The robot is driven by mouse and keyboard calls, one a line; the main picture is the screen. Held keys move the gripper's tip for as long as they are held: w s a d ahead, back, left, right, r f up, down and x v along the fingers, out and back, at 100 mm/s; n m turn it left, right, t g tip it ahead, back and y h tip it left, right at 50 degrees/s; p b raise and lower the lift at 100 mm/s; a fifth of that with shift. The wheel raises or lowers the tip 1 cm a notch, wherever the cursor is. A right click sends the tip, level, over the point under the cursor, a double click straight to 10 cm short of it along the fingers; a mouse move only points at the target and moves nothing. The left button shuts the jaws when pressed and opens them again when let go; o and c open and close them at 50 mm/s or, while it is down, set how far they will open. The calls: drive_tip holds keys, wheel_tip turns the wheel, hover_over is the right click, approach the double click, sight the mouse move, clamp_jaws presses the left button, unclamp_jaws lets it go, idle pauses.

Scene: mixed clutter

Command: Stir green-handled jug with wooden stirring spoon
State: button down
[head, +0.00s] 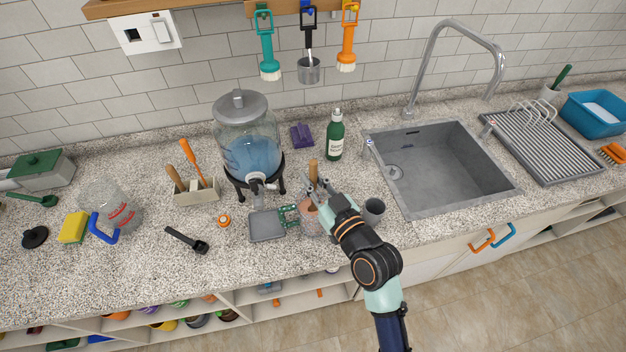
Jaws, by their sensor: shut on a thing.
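The wooden stirring spoon (313,172) stands near upright in my gripper (316,190), with its brown handle top showing above the fingers. My gripper is shut on it, above a clear jug (309,224) with pinkish contents. A green patterned part (290,214) shows at the jug's left side; I cannot tell for sure that it is the handle. The gripper and wrist cover much of the jug. The spoon's lower end is hidden, so I cannot tell how deep it reaches into the jug.
A grey cup (373,211) stands close right of my wrist. A grey tray (267,225) lies left of the jug. A water dispenser (250,150) and a green bottle (335,138) stand behind. The sink (440,165) is to the right. A blue-handled jug (118,212) stands far left.

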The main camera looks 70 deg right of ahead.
sight(313, 162)
drive_tip(key=shift+r+p, duration=3.2)
drive_tip(key=shift+r, duration=0.85)
